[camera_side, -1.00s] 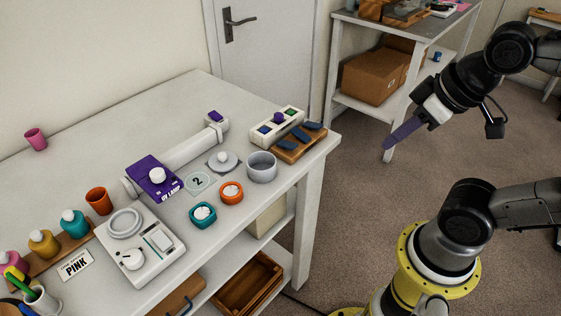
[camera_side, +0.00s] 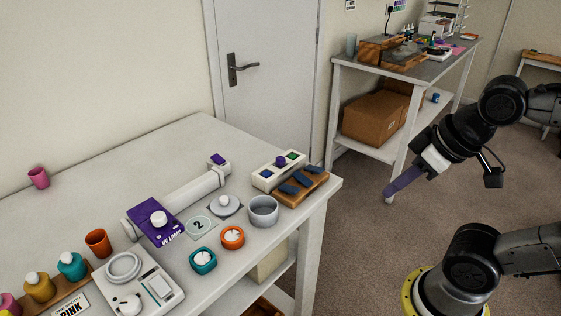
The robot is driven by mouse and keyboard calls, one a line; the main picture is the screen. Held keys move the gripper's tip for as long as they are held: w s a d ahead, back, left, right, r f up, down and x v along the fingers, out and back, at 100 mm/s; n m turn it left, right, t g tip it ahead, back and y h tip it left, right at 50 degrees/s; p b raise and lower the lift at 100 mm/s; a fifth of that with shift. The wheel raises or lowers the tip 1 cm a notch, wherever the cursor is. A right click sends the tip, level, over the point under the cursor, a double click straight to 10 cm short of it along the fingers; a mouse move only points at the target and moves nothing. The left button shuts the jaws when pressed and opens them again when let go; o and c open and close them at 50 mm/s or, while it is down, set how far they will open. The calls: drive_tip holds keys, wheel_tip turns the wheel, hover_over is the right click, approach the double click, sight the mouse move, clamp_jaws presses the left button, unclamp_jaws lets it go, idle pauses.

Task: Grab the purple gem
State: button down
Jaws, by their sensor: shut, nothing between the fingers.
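A small purple gem (camera_side: 281,161) sits in the middle of a white holder (camera_side: 262,183) near the table's right end. It stands a little higher than the blue gem (camera_side: 267,174) and the green gem (camera_side: 292,155) beside it. My gripper (camera_side: 388,193) has purple fingers, closed together with nothing between them. It hangs in the air to the right of the table, well apart from the holder, pointing down and left.
A wooden rack with dark blue tools (camera_side: 300,186) stands right in front of the holder. A grey cup (camera_side: 263,212), a purple UV lamp (camera_side: 150,222) and a white scale (camera_side: 158,288) are to the left. The table's back left is mostly clear.

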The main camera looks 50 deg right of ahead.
idle(0.4)
drive_tip(key=shift+c, duration=2.2)
unclamp_jaws()
